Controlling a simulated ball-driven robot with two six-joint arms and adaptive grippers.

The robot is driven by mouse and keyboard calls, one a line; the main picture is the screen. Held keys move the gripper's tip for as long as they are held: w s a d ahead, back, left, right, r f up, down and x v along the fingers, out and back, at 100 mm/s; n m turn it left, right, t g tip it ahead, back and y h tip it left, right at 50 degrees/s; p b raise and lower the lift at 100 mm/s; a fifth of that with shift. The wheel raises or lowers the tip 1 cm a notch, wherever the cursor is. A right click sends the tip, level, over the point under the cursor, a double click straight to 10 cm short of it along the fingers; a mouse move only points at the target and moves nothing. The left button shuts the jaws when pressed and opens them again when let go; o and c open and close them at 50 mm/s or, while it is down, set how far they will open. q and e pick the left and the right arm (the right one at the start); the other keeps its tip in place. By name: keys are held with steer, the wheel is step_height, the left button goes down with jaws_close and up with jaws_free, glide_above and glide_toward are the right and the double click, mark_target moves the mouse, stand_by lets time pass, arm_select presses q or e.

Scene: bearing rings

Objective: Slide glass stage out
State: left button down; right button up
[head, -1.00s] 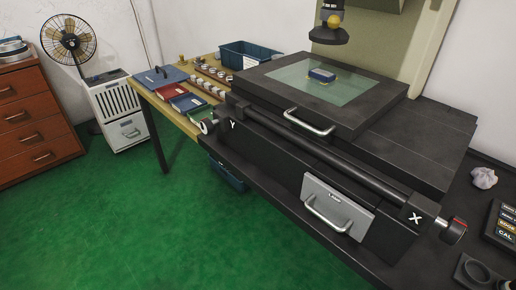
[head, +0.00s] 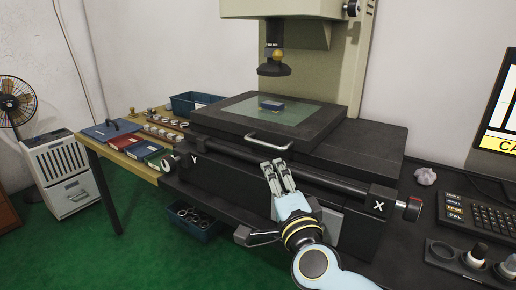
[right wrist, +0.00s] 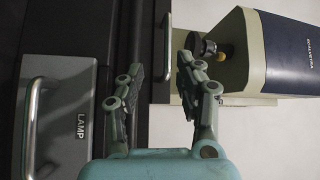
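My left gripper is not in view.
The lamp drawer (right wrist: 80,120) with its own bar handle is at the left of the wrist view. The microscope head (head: 274,68) hangs above the stage. A long rail (head: 320,180) runs between the Y and X knobs. A keypad (head: 480,215) stands right.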

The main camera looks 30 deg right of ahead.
mark_target(265, 145)
steer(key=shift+m+h, duration=0.3)
steer(key=shift+m, duration=0.2)
steer(key=x, duration=0.7)
steer(key=r+x, duration=0.1)
steer(key=x, duration=0.3)
steer(key=shift+d+r, duration=0.1)
steer(key=shift+d, duration=0.15)
steer(key=shift+s, duration=0.1)
jaws_close()
